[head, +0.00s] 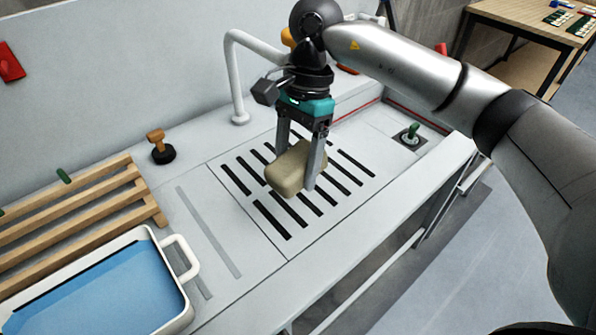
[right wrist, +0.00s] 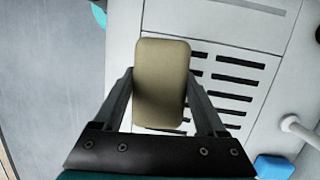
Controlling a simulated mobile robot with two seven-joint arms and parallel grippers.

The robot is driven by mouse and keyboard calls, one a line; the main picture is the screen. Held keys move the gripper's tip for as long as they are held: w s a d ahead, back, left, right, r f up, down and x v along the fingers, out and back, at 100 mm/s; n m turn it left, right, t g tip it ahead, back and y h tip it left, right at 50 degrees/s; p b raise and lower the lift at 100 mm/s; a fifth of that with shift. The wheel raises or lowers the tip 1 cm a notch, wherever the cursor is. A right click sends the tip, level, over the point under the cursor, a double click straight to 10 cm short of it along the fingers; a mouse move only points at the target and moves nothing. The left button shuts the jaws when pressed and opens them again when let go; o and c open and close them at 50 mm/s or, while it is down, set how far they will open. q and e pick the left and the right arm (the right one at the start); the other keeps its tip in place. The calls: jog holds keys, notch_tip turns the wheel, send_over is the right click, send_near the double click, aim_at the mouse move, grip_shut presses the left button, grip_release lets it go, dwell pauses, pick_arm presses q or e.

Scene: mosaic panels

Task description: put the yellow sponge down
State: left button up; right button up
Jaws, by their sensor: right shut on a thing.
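The sponge (head: 288,170) is a pale, dull yellow block with rounded edges. My right gripper (head: 302,168) is shut on it, one finger on each side. It is over the slotted drain area (head: 245,222) of the white counter; I cannot tell whether its underside touches the surface. In the right wrist view the sponge (right wrist: 161,82) sits between the two fingers, with dark slots beside and behind it. My left gripper is not in view.
A white tub (head: 160,240) of blue water and a wooden slatted rack (head: 100,200) are at the left. A wooden-handled stamp-like tool (head: 158,145) stands behind. A white faucet (head: 236,85) rises at the back. A green-knobbed piece (head: 410,136) is at the right.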

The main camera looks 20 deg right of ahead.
jog(key=w+m+t, duration=0.1)
jog(key=m, duration=0.2)
jog(key=w+d+f+m+t+y, duration=0.1)
jog(key=m, duration=0.2)
jog(key=w+d+m+t+b, duration=0.1)
jog(key=m, duration=0.1)
jog(key=shift+d+f+m, duration=0.2)
jog(key=shift+m, duration=0.2)
jog(key=w+d+f+m+t+h+b, duration=0.1)
jog(key=w+d+m+t+h, duration=0.15)
jog(key=d+m, duration=0.45)
jog(key=m+b, duration=0.2)
jog(key=m, duration=0.1)
send_near(316, 186)
jog(key=shift+t+y, duration=0.35)
jog(key=x, duration=0.6)
jog(key=shift+s+d+f, duration=0.15)
jog(key=shift+d+f, duration=0.1)
jog(key=shift+f, duration=0.1)
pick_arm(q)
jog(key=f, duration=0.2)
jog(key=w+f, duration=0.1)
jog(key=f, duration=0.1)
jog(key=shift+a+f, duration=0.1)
